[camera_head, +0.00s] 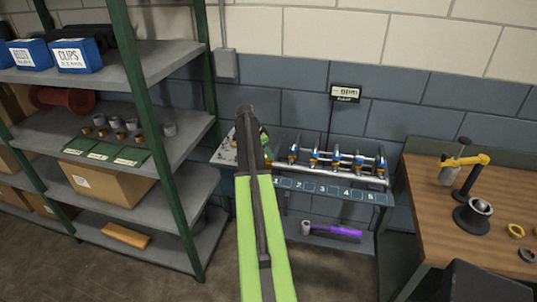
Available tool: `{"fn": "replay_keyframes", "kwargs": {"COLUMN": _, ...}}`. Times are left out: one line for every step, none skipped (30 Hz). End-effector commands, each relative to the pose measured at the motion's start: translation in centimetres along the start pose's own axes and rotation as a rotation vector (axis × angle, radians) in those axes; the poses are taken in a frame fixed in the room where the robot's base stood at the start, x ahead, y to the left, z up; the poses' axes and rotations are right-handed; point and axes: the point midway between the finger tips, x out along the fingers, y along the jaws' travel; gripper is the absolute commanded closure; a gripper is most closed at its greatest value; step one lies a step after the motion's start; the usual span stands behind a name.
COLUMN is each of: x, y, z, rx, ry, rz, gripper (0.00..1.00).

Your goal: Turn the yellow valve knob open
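My lime-green and dark arm reaches up the middle of the view toward a bench at the back wall. My gripper at its far end is seen from behind, and its fingers cannot be made out. A pipe manifold (335,173) with several blue-handled valves (315,158) lies on the bench, just right of the arm. Its front strip is numbered from 1 to 5. A small green and yellowish part (263,137) shows partly behind the arm's end. I cannot tell whether it is the yellow valve knob, or whether my gripper touches it.
A green-framed shelf (165,150) with boxes and small fittings stands at the left. A wooden workbench (430,210) with a yellow-armed tool (466,160) and rings is at the right. A purple-handled tool (338,230) lies on the low shelf. A small display (346,92) hangs above.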

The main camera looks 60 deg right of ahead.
Motion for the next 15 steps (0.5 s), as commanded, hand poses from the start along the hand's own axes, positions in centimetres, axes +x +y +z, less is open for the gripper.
{"fn": "replay_keyframes", "kwargs": {"x": 0.03, "y": 0.12, "z": -0.03, "rx": 0.0, "ry": -0.001, "rz": 0.003, "gripper": 0.73}}
{"fn": "replay_keyframes", "kwargs": {"x": 0.03, "y": 0.14, "z": -0.03, "rx": 0.001, "ry": -0.001, "rz": 0.003, "gripper": 0.77}}
{"fn": "replay_keyframes", "kwargs": {"x": 0.04, "y": 0.15, "z": -0.04, "rx": 0.001, "ry": -0.001, "rz": 0.004, "gripper": 0.82}}
{"fn": "replay_keyframes", "kwargs": {"x": 0.04, "y": 0.16, "z": -0.04, "rx": 0.001, "ry": -0.001, "rz": 0.004, "gripper": 0.86}}
{"fn": "replay_keyframes", "kwargs": {"x": 0.05, "y": 0.17, "z": -0.04, "rx": 0.001, "ry": -0.001, "rz": 0.004, "gripper": 0.9}}
{"fn": "replay_keyframes", "kwargs": {"x": 0.05, "y": 0.18, "z": -0.05, "rx": 0.001, "ry": -0.001, "rz": 0.004, "gripper": 0.96}}
{"fn": "replay_keyframes", "kwargs": {"x": 0.16, "y": 0.89, "z": -0.31, "rx": 0.01, "ry": -0.001, "rz": 0.008, "gripper": 0.97}}
{"fn": "replay_keyframes", "kwargs": {"x": 0.15, "y": 0.65, "z": -0.29, "rx": 0.007, "ry": -0.001, "rz": 0.007, "gripper": 0.96}}
{"fn": "replay_keyframes", "kwargs": {"x": 0.17, "y": 0.58, "z": -0.31, "rx": 0.005, "ry": -0.001, "rz": 0.007, "gripper": 0.96}}
{"fn": "replay_keyframes", "kwargs": {"x": 0.19, "y": 0.57, "z": -0.33, "rx": 0.003, "ry": -0.002, "rz": 0.007, "gripper": 0.96}}
{"fn": "replay_keyframes", "kwargs": {"x": 0.2, "y": 0.57, "z": -0.35, "rx": 0.0, "ry": -0.002, "rz": 0.006, "gripper": 0.96}}
{"fn": "replay_keyframes", "kwargs": {"x": 0.22, "y": 0.58, "z": -0.36, "rx": -0.005, "ry": -0.003, "rz": 0.004, "gripper": 0.97}}
{"fn": "replay_keyframes", "kwargs": {"x": 0.22, "y": 0.59, "z": -0.37, "rx": -0.01, "ry": -0.003, "rz": 0.002, "gripper": 0.97}}
{"fn": "replay_keyframes", "kwargs": {"x": 0.23, "y": 0.59, "z": -0.37, "rx": -0.016, "ry": -0.003, "rz": -0.001, "gripper": 0.97}}
{"fn": "replay_keyframes", "kwargs": {"x": 0.23, "y": 0.6, "z": -0.38, "rx": -0.028, "ry": -0.003, "rz": -0.005, "gripper": 0.97}}
